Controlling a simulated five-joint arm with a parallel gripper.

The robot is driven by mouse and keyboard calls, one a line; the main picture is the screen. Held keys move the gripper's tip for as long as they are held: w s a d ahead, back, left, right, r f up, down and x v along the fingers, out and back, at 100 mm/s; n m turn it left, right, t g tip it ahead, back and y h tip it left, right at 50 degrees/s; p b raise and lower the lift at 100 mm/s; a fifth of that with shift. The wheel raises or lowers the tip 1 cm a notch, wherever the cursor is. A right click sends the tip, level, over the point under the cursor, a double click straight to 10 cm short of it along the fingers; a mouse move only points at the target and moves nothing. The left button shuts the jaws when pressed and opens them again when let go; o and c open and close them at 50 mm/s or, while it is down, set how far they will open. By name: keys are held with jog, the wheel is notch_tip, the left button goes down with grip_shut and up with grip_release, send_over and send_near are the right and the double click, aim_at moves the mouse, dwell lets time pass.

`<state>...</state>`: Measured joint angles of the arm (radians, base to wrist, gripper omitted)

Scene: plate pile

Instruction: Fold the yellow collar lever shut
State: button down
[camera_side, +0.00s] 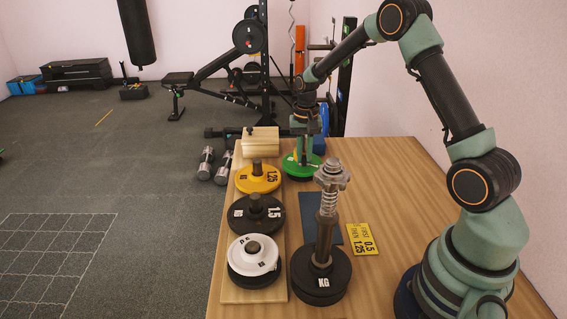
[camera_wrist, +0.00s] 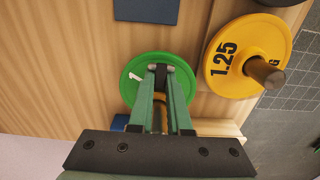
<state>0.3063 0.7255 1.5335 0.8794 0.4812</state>
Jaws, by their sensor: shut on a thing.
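I cannot make out a yellow collar lever in either view. A dark loading post (camera_side: 328,215) stands upright on the table, with a metal star nut and spring (camera_side: 331,175) at its top and black plates (camera_side: 321,278) at its foot. My gripper (camera_side: 304,160) is down at the green plate (camera_side: 290,168) at the back of the table. In the wrist view, my gripper (camera_wrist: 161,70) is over the green plate (camera_wrist: 131,80), its fingers closed around a dark piece at the plate's middle. The fingers hide most of that piece.
A wooden board (camera_side: 230,292) on the left carries a yellow 1.25 plate (camera_side: 244,181), a black 1.5 plate (camera_side: 237,217) and a white plate (camera_side: 237,258) on pegs. A yellow card (camera_side: 361,239) and dark blue mat (camera_side: 309,203) lie by the post.

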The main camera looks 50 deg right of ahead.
jog(key=shift+w+d+f, duration=0.1)
jog(key=shift+w+d, duration=0.1)
jog(key=shift+d, duration=0.1)
dwell(0.7)
jog(key=c, duration=0.8)
grip_release()
jog(key=shift+o, duration=0.2)
